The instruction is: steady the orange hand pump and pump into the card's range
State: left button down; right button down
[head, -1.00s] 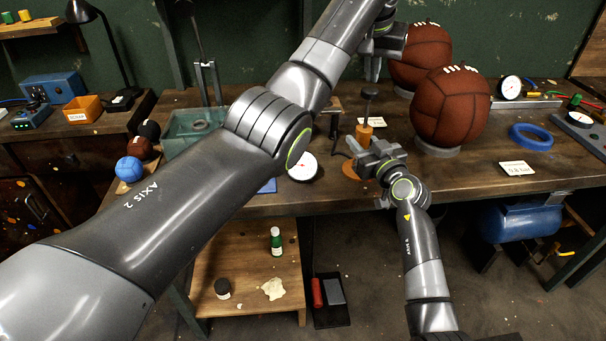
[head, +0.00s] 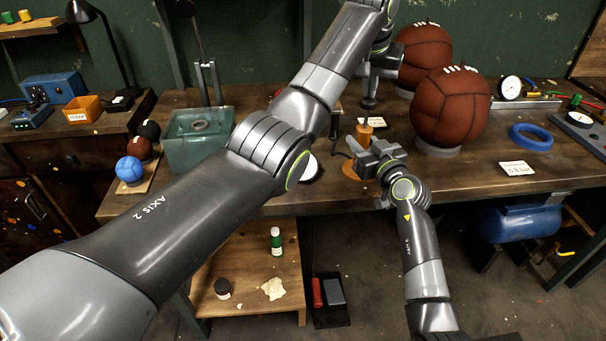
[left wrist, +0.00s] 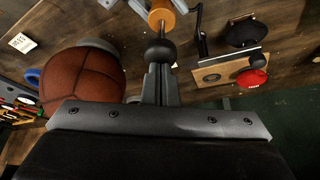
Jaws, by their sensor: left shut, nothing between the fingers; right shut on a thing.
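The orange hand pump (head: 365,131) stands on the bench on an orange foot; its body also shows in the left wrist view (left wrist: 168,14). Its black knob (head: 368,103) sits low over the body. My left gripper (head: 370,88) is shut and empty, with its fingertips at the top of the knob (left wrist: 160,51); contact is hard to tell. My right gripper (head: 368,157) is shut on the pump low down. The card (head: 516,169) lies at the bench's right front, its text seeming to read 0.8 bar. A white dial (head: 312,168) is mostly hidden behind my left arm.
A brown leather ball (head: 450,105) rests on a ring right of the pump, with another ball (head: 424,55) behind it. A gauge (head: 509,87), a blue ring (head: 531,136) and a second card (head: 376,122) are on the bench. A glass tank (head: 190,140) stands left.

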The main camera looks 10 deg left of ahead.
aim_at(368, 101)
pick_arm(q)
jog(key=shift+f, duration=2.25)
jog(key=shift+r, duration=3.5)
dwell(0.4)
